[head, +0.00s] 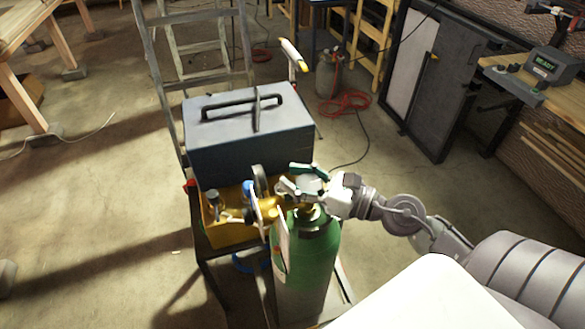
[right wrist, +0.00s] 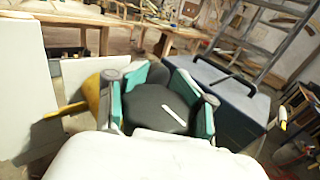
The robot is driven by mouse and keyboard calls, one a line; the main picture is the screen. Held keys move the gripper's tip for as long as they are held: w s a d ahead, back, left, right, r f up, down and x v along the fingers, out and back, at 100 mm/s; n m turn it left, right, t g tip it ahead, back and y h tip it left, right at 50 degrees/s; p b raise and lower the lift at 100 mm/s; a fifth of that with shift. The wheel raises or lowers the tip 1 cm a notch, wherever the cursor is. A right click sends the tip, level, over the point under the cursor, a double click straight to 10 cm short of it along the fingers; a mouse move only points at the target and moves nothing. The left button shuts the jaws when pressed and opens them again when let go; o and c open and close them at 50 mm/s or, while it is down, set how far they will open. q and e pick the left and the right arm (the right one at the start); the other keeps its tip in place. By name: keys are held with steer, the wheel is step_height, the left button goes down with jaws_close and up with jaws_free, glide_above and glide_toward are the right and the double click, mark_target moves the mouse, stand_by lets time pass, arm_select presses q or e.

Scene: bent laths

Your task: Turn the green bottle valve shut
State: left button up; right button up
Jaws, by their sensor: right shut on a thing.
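The green bottle (head: 312,262) stands upright in a dark cart frame, its lower part greyer. My right gripper (head: 304,182) comes in from the right at the bottle's top, its two teal-padded fingers shut on the valve. In the right wrist view, the valve's dark round knob (right wrist: 152,106), with a white mark on top, sits between the teal pads. The valve body under the knob is mostly hidden by the gripper and brass fittings (head: 265,209). My left gripper is not in view.
A blue-grey toolbox (head: 240,140) with a black handle sits just behind the bottle, above a yellow box (head: 222,228). A stepladder (head: 197,45) stands behind. A bench (head: 520,85) and dark cabinet (head: 435,95) are at right.

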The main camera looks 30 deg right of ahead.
steer(key=shift+f+h, duration=0.15)
steer(key=shift+h, duration=0.15)
steer(key=o, duration=0.8)
steer(key=shift+c, duration=0.2)
steer(key=shift+o, duration=1.2)
steer(key=shift+s+d, duration=0.1)
steer(key=shift+d, duration=0.05)
steer(key=shift+s+d, duration=0.1)
steer(key=shift+s, duration=0.05)
steer(key=v, duration=1.2)
steer(key=shift+f, duration=0.1)
